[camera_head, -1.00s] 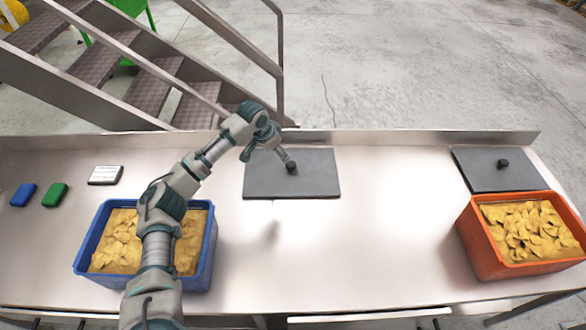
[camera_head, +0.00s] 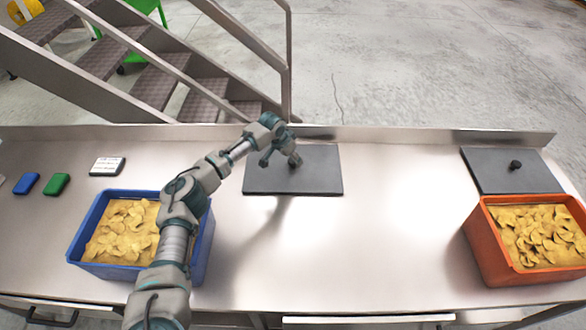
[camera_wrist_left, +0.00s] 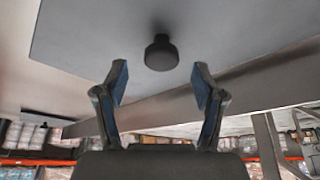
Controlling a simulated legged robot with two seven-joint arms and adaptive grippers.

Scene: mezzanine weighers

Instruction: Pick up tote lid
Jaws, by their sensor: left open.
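A flat dark grey tote lid (camera_head: 318,180) lies on the steel bench near its back edge. Its round black knob (camera_wrist_left: 161,53) shows in the left wrist view, where the lid (camera_wrist_left: 90,45) fills much of the upper part. My left gripper (camera_head: 280,160) is over the lid, close to the knob, and covers most of it in the head view. In the left wrist view the gripper (camera_wrist_left: 160,84) is open, its two fingers spread to either side below the knob, holding nothing. A second grey lid (camera_head: 540,178) with a black knob lies at the right. My right gripper is out of view.
A blue tote (camera_head: 88,219) of yellow chips stands left, partly behind my arm. An orange tote (camera_head: 484,247) of chips stands right. Blue (camera_head: 26,183) and green (camera_head: 56,184) blocks and a white-topped device (camera_head: 107,166) lie at left. The middle bench is clear.

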